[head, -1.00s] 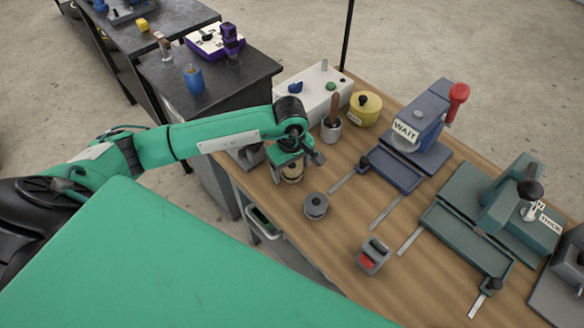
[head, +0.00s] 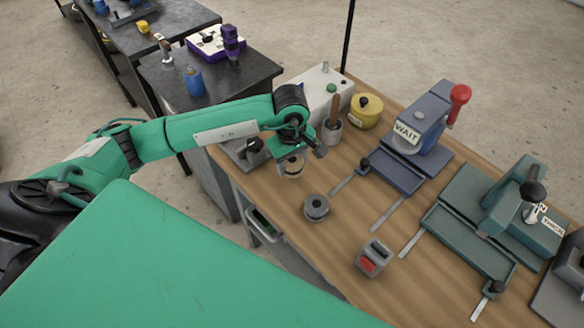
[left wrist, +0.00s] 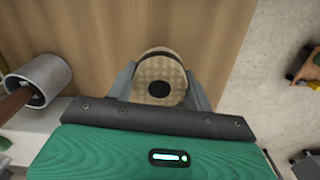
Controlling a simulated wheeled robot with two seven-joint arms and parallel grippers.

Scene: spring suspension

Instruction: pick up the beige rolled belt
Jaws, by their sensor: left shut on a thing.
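The beige rolled belt (head: 291,167) is between the fingers of my left gripper (head: 293,160) in the head view. In the left wrist view the belt (left wrist: 159,80) shows as a round beige roll with a dark centre hole, with a grey finger on each side. My left gripper is shut on it. The belt appears to be held above the wooden table (head: 340,213), though the gap is hard to judge. My right gripper is in neither view.
A grey roll (head: 316,207) and a grey box with a red switch (head: 373,257) sit nearby. A cup with a wooden-handled tool (head: 332,130), a yellow pot (head: 365,110) and a blue "WAIT" press (head: 412,140) stand behind and right. A green press (head: 490,220) is farther right.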

